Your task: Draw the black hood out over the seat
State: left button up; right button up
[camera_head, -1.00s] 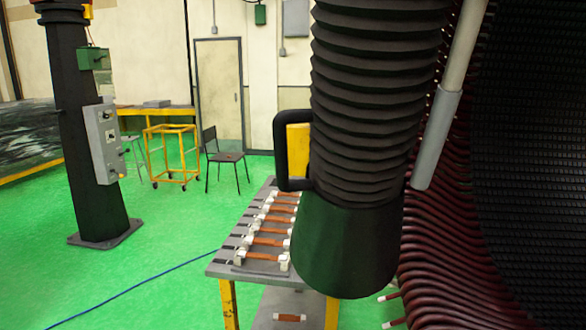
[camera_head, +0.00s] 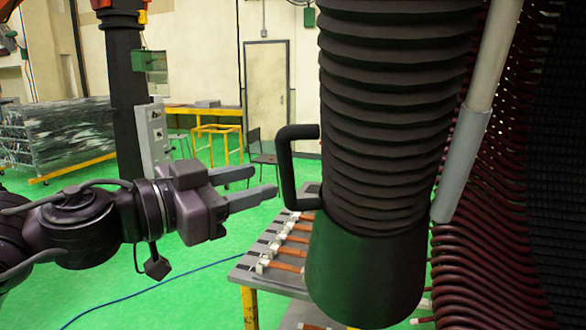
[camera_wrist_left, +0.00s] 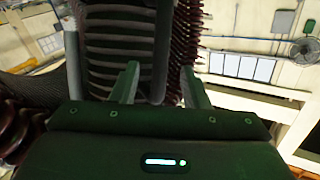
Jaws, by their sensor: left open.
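The black hood (camera_head: 395,110) is a ribbed duct hanging upright, with a smooth dark flared mouth (camera_head: 365,275) at its lower end. A black D-shaped handle (camera_head: 285,165) sticks out from its left side. My left gripper (camera_head: 264,183) is open and empty, its fingers pointing right at the handle, with a small gap apparent. In the left wrist view the ribbed hood (camera_wrist_left: 118,45) is ahead, and the handle bar (camera_wrist_left: 160,55) shows between the open fingers (camera_wrist_left: 159,88). I cannot pick out the seat for certain. My right gripper is not in view.
A grey table (camera_head: 245,274) with copper-coloured coil pieces stands below and behind the hood. Dark red stator windings (camera_head: 475,270) and a grey tube (camera_head: 462,165) are close on the right. A dark column (camera_head: 127,100) and chair (camera_head: 262,150) stand farther back over green floor.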

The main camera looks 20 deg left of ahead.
aim_at(281, 174)
pick_arm(q)
jog(key=p+x, duration=0.3)
jog(key=x, duration=0.3)
jog(key=shift+w+d+r, duration=0.1)
jog(key=shift+r, duration=0.05)
jog(key=shift+w+d, duration=0.15)
jog(key=shift+w, duration=0.2)
grip_shut()
